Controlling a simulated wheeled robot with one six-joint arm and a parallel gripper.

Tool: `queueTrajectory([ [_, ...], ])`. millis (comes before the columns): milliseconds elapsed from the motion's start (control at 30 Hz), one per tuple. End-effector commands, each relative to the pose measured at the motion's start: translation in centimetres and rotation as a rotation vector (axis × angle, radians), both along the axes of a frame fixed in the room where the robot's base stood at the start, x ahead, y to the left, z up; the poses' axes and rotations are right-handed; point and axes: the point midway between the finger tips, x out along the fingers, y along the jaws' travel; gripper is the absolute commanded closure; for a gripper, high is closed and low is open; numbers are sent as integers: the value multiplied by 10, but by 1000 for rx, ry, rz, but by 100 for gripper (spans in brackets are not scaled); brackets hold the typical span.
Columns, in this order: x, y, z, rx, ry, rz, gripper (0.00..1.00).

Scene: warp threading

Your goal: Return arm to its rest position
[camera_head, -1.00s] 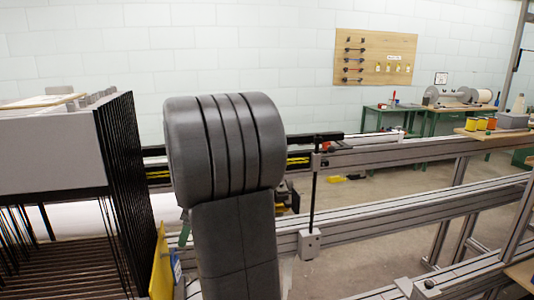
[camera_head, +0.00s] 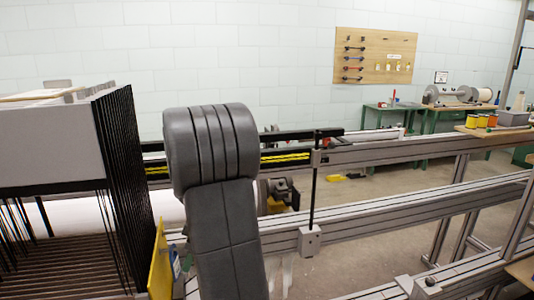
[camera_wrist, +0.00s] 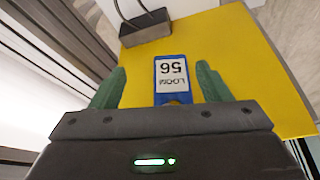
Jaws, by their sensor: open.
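My gripper (camera_wrist: 158,88) shows in the wrist view with its two green fingers spread apart. Nothing is held between them. Beyond the fingers is a yellow panel (camera_wrist: 232,60) with a blue-edged tag reading "LOOM 56" (camera_wrist: 172,72), seen upside down; the tag appears in the gap between the fingers. I cannot tell the distance to the tag. The yellow panel shows there edge-on (camera_head: 161,262), left of my arm.
The loom's harness block with black wires (camera_head: 125,170) stands close on the left. Metal rails (camera_head: 400,212) run across behind and right of my arm. A thin black post (camera_head: 314,190) rises from a rail. Green tables (camera_head: 425,120) stand by the far wall.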

Motion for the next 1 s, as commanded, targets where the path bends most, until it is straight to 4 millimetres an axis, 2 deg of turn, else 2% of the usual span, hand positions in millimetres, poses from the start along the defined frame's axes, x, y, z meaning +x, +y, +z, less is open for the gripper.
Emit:
queueTrajectory([
  [267,14,-52,4,0,0,-4,30],
  [333,16,-56,13,-1,2,-40,30],
  [500,24,-70,20,-1,1,-144,30],
  [1000,40,-103,33,-1,1,-382,30],
])
